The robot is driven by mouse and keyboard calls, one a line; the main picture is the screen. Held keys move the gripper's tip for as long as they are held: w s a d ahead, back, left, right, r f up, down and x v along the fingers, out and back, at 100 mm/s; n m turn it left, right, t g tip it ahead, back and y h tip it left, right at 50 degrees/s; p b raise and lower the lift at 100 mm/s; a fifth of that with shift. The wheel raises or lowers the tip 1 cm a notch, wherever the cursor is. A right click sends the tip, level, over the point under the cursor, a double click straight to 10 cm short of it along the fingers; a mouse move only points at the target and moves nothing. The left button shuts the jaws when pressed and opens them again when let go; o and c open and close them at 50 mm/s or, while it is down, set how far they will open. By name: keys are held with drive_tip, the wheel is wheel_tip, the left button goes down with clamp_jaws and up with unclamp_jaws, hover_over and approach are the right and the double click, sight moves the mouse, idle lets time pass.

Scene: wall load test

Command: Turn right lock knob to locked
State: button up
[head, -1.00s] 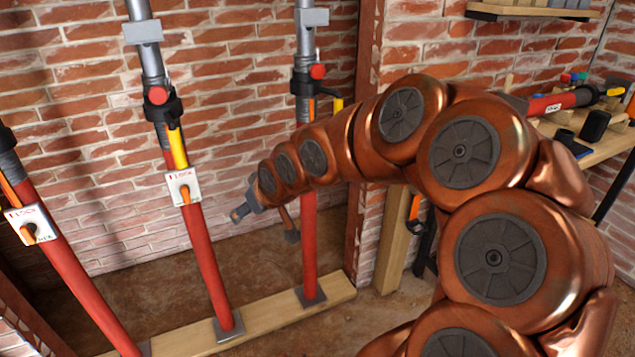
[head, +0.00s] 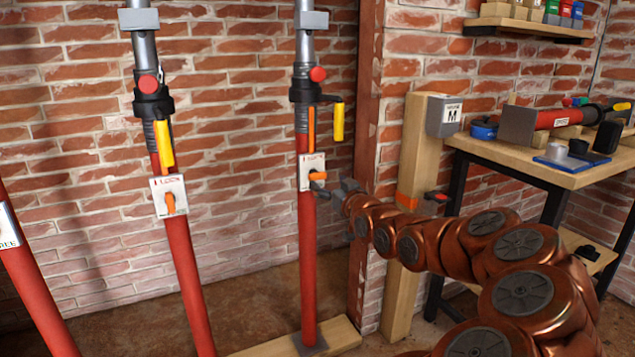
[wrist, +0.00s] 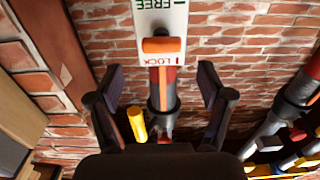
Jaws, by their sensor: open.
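The right lock knob (head: 318,176) is orange and sits on a white plate (head: 306,163) on the rightmost red prop (head: 308,260). Its bar lies sideways. In the wrist view the knob (wrist: 162,45) lies crosswise on the plate (wrist: 160,20), between the words FREE and LOCK, with LOCK upside down. My gripper (head: 335,188) is just right of the plate in the head view. In the wrist view my gripper (wrist: 160,80) is open and empty, its fingers apart on either side of the prop line. The knob shows beyond the fingertips, and no contact is visible.
The middle prop has a similar plate with an orange knob (head: 170,203) pointing down. A yellow handle (head: 338,121) sticks out above the right plate. A wooden post (head: 408,220) and a workbench (head: 545,165) stand to the right. A brick wall is behind.

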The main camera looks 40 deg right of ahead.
sight(319, 176)
drive_tip(key=shift+b+x, duration=0.5)
drive_tip(key=shift+x, duration=3.15)
drive_tip(key=shift+a, duration=0.1)
drive_tip(key=c, duration=1.2)
